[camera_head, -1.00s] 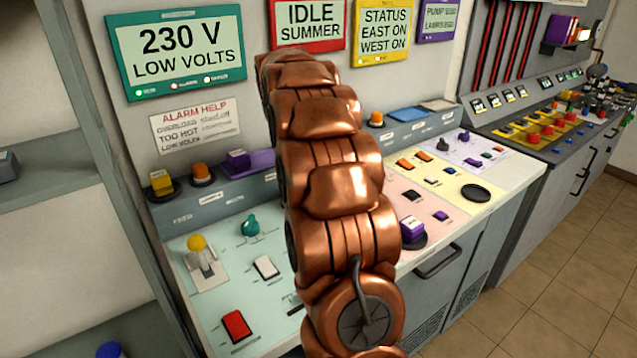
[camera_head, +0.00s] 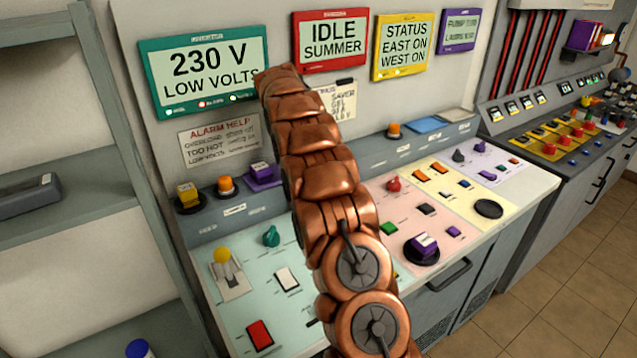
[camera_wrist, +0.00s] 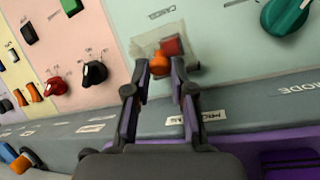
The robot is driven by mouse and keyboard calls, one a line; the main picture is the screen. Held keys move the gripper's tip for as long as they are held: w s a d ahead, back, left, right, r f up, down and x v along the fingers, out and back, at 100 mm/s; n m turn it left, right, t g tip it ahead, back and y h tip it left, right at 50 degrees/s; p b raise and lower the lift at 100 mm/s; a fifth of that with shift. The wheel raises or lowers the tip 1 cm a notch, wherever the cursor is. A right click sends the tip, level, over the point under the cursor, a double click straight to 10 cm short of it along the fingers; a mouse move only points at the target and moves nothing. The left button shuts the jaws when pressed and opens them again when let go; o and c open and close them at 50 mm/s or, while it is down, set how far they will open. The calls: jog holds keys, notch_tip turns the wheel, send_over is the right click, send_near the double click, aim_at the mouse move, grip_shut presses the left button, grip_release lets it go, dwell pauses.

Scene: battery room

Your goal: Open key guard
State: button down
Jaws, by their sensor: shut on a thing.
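In the wrist view, a small clear guard (camera_wrist: 146,44) stands on the pale green panel (camera_wrist: 228,52), over or beside a red block (camera_wrist: 172,46). An orange ball knob (camera_wrist: 160,64) is at the guard's near edge. My gripper (camera_wrist: 161,72) has its dark, purple-sided fingers on either side of the knob and is shut on it. Whether the guard is raised or flat is hard to tell. In the head view my copper arm hides the gripper and the guard.
A teal knob (camera_wrist: 287,14) is at the right in the wrist view; black (camera_wrist: 94,73) and red (camera_wrist: 55,86) knobs are at the left. In the head view, a yellow-tipped lever (camera_head: 223,257) and a red switch (camera_head: 260,334) stand on the green panel. Shelves (camera_head: 70,212) stand at the left.

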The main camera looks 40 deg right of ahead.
jog(key=shift+w+g+p, duration=0.2)
jog(key=shift+g+p, duration=0.1)
jog(key=shift+p, duration=0.35)
jog(key=c, duration=1)
grip_release()
jog(key=shift+s+f+b, duration=0.2)
jog(key=shift+b, duration=0.65)
